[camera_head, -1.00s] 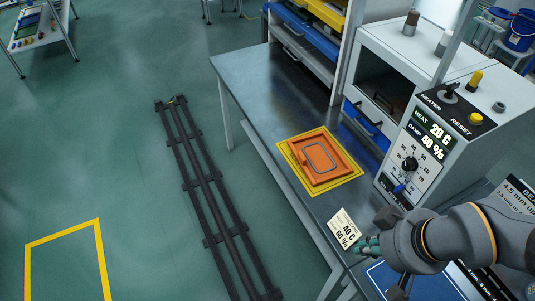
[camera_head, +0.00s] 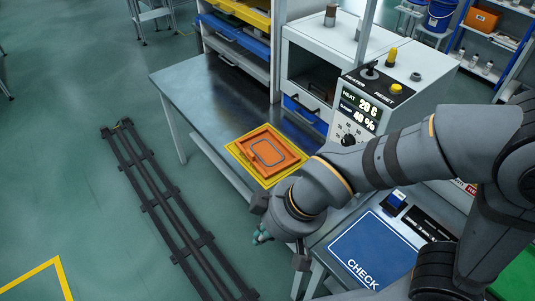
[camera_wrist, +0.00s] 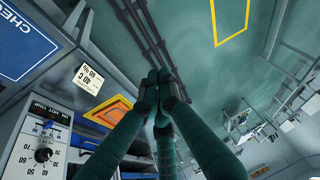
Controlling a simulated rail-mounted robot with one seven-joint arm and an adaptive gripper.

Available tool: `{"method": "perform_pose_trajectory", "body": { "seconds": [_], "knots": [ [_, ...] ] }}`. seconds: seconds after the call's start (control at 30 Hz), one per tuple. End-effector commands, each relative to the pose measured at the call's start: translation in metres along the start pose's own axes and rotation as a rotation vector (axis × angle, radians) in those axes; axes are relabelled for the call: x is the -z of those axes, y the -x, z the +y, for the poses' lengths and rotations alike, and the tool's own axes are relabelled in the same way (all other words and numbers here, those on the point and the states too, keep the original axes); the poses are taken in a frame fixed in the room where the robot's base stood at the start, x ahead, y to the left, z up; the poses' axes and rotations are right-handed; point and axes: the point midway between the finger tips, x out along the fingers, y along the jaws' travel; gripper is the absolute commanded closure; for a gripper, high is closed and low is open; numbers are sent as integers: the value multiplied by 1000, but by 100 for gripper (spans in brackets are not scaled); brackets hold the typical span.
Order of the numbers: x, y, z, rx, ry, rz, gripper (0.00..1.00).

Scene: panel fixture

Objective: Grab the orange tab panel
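The orange panel (camera_head: 269,151) lies flat on a yellow-bordered mark on the grey bench, with a grey rounded loop on its face. A small raised piece seems to stand at its left side, too small to make out. It also shows in the wrist view (camera_wrist: 108,112), partly hidden behind a finger. My gripper (camera_head: 262,238) is off the bench's near edge, below and apart from the panel. In the wrist view, the teal fingers of my gripper (camera_wrist: 160,80) come together at the tips with nothing between them.
The grey bench (camera_head: 190,85) is clear behind the panel. A white heater box (camera_head: 348,118) with knobs stands right of the panel. A blue CHECK mat (camera_head: 372,250) lies at lower right. A dark floor rail (camera_head: 165,205) runs left of the bench.

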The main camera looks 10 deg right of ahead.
Motion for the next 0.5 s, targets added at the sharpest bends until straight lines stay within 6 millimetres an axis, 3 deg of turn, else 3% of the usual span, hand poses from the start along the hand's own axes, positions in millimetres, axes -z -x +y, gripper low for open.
{"method": "perform_pose_trajectory", "body": {
  "seconds": [0.47,0.5],
  "knots": [
    [0,0,0,0,0,0,100],
    [0,0,0,0,0,0,96]
  ]
}}
